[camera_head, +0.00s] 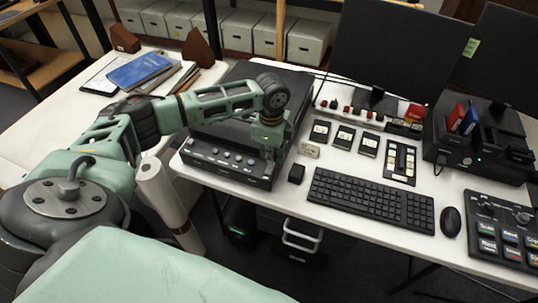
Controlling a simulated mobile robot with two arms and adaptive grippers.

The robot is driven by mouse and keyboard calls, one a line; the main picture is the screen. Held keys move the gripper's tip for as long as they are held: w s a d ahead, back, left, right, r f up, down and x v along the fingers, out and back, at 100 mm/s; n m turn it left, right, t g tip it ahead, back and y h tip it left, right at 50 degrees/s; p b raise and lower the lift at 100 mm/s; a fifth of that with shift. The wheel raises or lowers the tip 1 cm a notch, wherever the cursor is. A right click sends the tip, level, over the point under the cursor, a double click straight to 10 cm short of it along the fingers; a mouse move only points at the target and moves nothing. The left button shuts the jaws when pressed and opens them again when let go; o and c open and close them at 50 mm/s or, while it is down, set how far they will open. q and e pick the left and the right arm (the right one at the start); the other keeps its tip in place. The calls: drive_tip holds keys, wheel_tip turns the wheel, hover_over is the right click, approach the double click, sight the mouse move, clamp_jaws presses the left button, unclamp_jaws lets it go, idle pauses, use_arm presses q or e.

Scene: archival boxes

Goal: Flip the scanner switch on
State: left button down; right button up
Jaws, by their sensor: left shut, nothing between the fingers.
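The scanner (240,82) is a wide black flatbed on the white table, with a row of round buttons on its front strip (222,159). My left gripper (269,157) points down at the right end of that strip. It is shut and holds nothing. Its fingers cover that part of the scanner, so the switch cannot be made out, nor whether the fingertips touch the surface. My right gripper is not in view.
Right of the scanner are a small pale box (309,149), a small black block (296,174), a keyboard (370,200) and a mouse (450,221). A monitor (395,45) stands behind.

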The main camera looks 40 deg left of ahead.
use_arm(q)
drive_tip(key=shift+f+b, duration=0.35)
drive_tip(key=shift+f, duration=0.8)
idle(0.8)
drive_tip(key=shift+r, duration=0.1)
wheel_tip(320, 180, up, 7)
drive_tip(key=p, duration=0.8)
idle(0.3)
